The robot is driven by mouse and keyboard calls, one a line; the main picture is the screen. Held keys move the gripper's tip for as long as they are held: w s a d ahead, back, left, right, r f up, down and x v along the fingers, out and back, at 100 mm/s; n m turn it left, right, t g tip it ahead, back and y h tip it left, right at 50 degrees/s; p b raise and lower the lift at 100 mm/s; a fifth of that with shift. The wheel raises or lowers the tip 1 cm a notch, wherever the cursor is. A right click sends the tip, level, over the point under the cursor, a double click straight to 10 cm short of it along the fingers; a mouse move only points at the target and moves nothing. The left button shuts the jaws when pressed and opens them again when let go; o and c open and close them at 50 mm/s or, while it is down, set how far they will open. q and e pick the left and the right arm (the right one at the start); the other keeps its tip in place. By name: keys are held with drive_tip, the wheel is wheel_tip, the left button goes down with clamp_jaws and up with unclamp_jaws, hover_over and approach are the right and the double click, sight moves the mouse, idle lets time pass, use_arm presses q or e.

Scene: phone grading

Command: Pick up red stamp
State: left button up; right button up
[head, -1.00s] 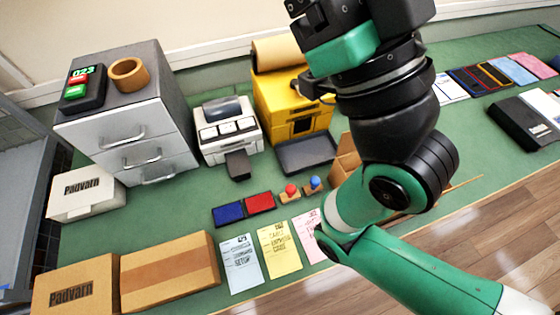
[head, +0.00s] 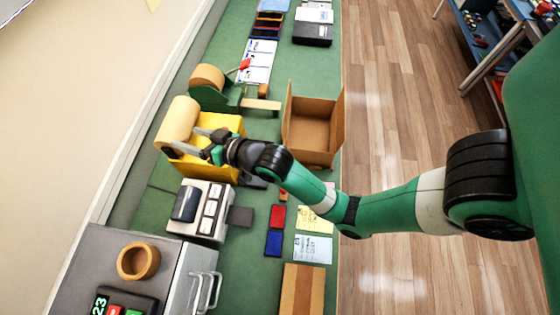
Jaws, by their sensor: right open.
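The red stamp (head: 283,196) appears only as a small reddish-brown bit beside the red ink pad (head: 277,216), at the edge of my right arm. Most of it is hidden by the arm, and I cannot make out its handle. The blue stamp does not show; the arm covers that area. My right gripper (head: 205,142) is open and empty over the yellow printer (head: 196,168), left of and apart from the stamp. My left gripper is not in view.
A blue ink pad (head: 273,243) lies below the red one. Paper sheets (head: 312,249) lie to their right. An open cardboard box (head: 313,124) stands above the arm. A white device (head: 199,210) and a grey drawer cabinet (head: 170,265) stand at lower left.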

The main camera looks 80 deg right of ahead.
drive_tip(key=s+f+m+g+p, duration=0.2)
drive_tip(key=s+f+g+p, duration=0.15)
drive_tip(key=s+f, duration=0.4)
drive_tip(key=s+f+m+g+p, duration=0.1)
drive_tip(key=s+f+g+p, duration=0.3)
drive_tip(key=s, duration=0.7)
drive_tip(key=s+f+m+g+p, duration=0.25)
drive_tip(key=s+f+p, duration=0.3)
drive_tip(key=s, duration=0.35)
drive_tip(key=b+x, duration=0.4)
drive_tip(key=x, duration=0.8)
drive_tip(key=shift+d+f, duration=0.2)
drive_tip(key=shift+f, duration=0.05)
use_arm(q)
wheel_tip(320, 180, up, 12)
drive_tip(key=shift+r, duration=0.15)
use_arm(e)
clamp_jaws()
